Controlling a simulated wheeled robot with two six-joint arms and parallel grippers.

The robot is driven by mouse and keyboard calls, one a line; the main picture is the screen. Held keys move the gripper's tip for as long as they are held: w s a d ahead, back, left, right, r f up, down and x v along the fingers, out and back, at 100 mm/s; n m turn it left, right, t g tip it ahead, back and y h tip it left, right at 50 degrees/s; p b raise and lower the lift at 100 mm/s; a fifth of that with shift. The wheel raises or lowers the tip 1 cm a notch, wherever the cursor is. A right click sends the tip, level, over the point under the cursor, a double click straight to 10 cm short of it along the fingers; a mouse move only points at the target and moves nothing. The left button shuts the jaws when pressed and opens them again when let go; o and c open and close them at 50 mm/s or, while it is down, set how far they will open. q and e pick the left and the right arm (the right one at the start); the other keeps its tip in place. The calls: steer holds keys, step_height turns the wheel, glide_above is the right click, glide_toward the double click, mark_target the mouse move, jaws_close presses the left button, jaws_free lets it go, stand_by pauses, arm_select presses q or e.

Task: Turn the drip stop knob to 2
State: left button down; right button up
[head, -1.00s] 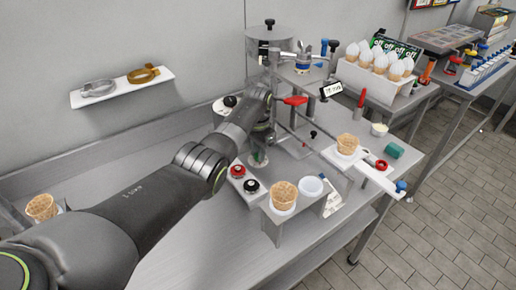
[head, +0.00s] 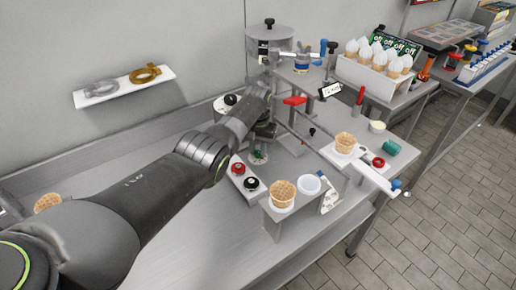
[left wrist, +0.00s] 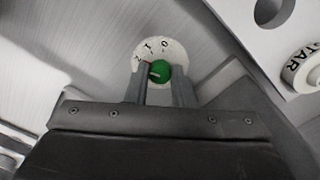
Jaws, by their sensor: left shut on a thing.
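The drip stop knob (left wrist: 163,69) is green with a short white mark on its left part. It sits on a round white dial (left wrist: 152,47) whose numbers show above and left of it. A 0 is at the top and a 1 is to its left; a further mark at the left edge is partly covered. My left gripper (left wrist: 159,77) has one finger on each side of the knob and is shut on it. In the head view a bit of green knob (head: 258,157) shows below my left wrist. My right gripper is out of view.
A white round START part (left wrist: 303,69) lies right of the dial in the wrist view. Red (head: 238,169) and black (head: 251,183) buttons, a waffle cone (head: 282,193) in a stand and a white cup (head: 309,186) are close to the arm.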

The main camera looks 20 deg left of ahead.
mark_target(258, 152)
arm_select(q)
steer(key=shift+r, duration=0.1)
steer(key=c, duration=1.3)
jaws_free()
steer(key=shift+o, duration=0.2)
steer(key=shift+r, duration=3.75)
steer(key=shift+f, duration=0.1)
